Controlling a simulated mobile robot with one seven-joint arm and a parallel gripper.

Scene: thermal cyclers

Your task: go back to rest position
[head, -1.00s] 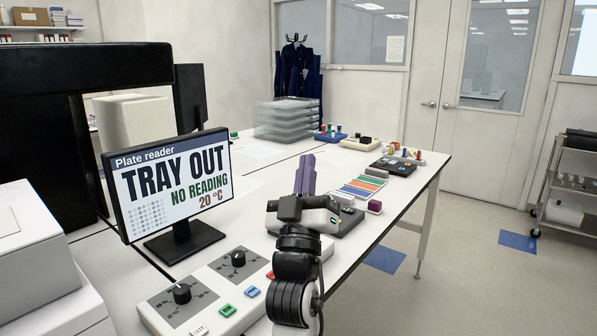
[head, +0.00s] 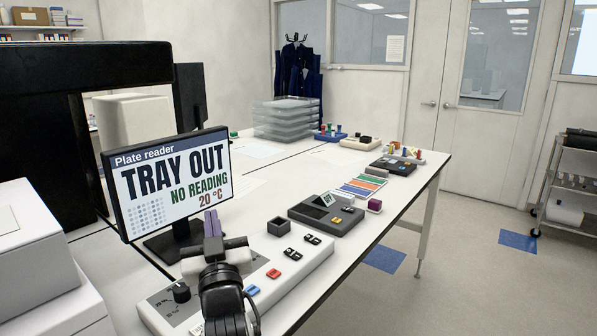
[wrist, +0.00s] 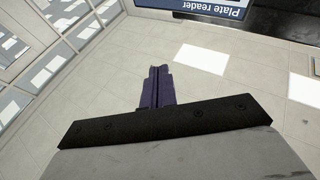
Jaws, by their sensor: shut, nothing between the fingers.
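My gripper (head: 212,224) has purple fingers, pressed together with nothing between them. In the head view it points up, in front of the base of the plate reader monitor (head: 170,180) and above the left part of the white control panel (head: 290,262). My arm hides part of the panel, including one knob.
The panel carries a knob (head: 181,292), coloured buttons and black switches. Behind it stand a dark square holder (head: 278,227) and a grey device (head: 330,216). Colour strips (head: 362,186) lie farther back. White boxes (head: 45,250) stand at the left.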

